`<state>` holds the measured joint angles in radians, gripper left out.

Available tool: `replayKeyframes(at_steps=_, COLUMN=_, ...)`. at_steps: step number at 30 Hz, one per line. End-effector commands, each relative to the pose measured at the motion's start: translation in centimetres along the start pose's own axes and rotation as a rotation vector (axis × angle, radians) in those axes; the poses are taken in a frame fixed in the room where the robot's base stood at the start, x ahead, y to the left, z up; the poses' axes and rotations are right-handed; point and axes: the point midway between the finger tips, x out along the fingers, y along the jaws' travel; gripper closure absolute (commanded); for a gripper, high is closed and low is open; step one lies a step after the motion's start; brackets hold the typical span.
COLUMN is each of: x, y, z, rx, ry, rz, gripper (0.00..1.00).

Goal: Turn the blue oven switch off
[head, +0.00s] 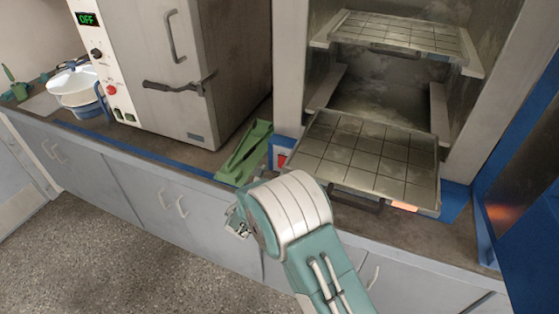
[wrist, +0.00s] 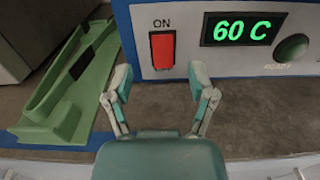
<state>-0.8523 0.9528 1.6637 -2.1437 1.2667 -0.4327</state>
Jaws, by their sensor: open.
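The blue oven's control panel (wrist: 265,68) fills the upper right of the wrist view, with a blue border and a green "60 C" display (wrist: 243,29). Its red switch (wrist: 162,50) sits left of the display under the word "ON". In the head view the switch (head: 282,160) is a small red patch low on the oven's left front. My gripper (wrist: 161,82) is open and empty, its fingers spread left and right just below the switch in the picture, with no visible contact. In the head view my gripper (head: 238,222) is partly hidden behind my wrist.
A green tray-like holder (wrist: 75,85) lies on the counter left of the panel. A dark knob (wrist: 291,48) is right of the display. In the head view, a grey oven reading "OFF" (head: 160,80) stands left, and a gridded rack (head: 365,160) juts out above my arm.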

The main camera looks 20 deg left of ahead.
Motion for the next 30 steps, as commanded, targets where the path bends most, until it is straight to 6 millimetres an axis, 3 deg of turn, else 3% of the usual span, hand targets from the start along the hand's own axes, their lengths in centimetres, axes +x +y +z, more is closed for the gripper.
replayKeyframes(at_steps=3, x=2.4, y=-0.1, z=0.0, rx=0.001, ry=-0.001, rz=-0.003, gripper=0.29)
replayKeyframes(at_steps=9, x=5.0, y=-0.1, z=0.0, rx=0.0, ry=0.0, rz=-0.002, gripper=0.29)
replayKeyframes(at_steps=20, x=5.7, y=0.0, z=0.0, rx=-0.001, ry=0.0, rz=0.0, gripper=0.29)
replayKeyframes(at_steps=22, x=5.7, y=0.0, z=0.0, rx=-0.001, ry=0.0, rz=0.0, gripper=0.51)
replayKeyframes(at_steps=25, x=5.7, y=0.0, z=0.0, rx=-0.001, ry=0.0, rz=0.0, gripper=0.95)
replayKeyframes(at_steps=26, x=5.7, y=0.0, z=0.0, rx=-0.001, ry=0.0, rz=0.0, gripper=1.0)
replayKeyframes(at_steps=30, x=5.7, y=0.1, z=0.0, rx=-0.001, ry=0.0, rz=0.0, gripper=1.0)
